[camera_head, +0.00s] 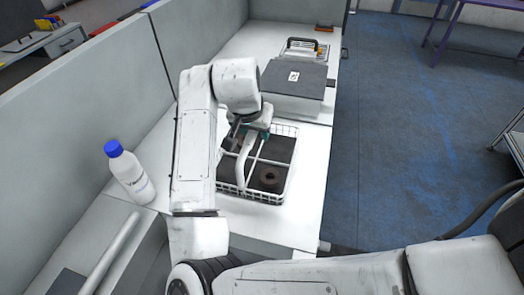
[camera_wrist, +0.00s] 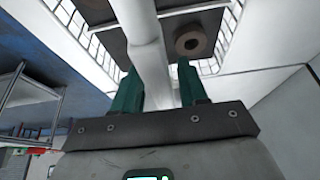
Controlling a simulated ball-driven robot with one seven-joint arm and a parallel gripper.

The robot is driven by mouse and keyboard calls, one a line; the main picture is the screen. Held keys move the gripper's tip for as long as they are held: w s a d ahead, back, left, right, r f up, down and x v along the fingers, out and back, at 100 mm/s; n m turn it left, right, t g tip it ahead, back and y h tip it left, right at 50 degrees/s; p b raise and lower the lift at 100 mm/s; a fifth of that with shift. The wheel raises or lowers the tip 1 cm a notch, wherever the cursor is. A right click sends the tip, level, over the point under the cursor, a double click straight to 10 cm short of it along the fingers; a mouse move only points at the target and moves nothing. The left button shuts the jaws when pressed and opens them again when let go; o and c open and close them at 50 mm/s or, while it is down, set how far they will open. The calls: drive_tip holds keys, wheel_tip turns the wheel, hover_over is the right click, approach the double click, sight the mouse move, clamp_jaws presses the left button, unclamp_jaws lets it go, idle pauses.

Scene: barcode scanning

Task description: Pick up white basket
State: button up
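The white wire basket (camera_head: 252,195) sits on the white counter below my arm. Its white handle (camera_head: 242,168) rises over dark contents and a brown ring-shaped item (camera_head: 269,177). In the wrist view, part of the basket's wire wall (camera_wrist: 72,18) shows, with the handle (camera_wrist: 148,45) running down between my two green fingertips. My gripper (camera_wrist: 158,82) is open around the handle, with a small gap visible at the right finger. Contact at the left finger cannot be told. In the head view, my gripper (camera_head: 250,132) is over the basket's far part, partly hidden by my arm.
A white bottle with a blue cap (camera_head: 130,172) stands left of my arm. A grey partition (camera_head: 90,110) runs along the left. Blue floor (camera_head: 400,150) is open to the right of the counter.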

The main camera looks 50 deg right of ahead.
clamp_jaws()
idle(1.2)
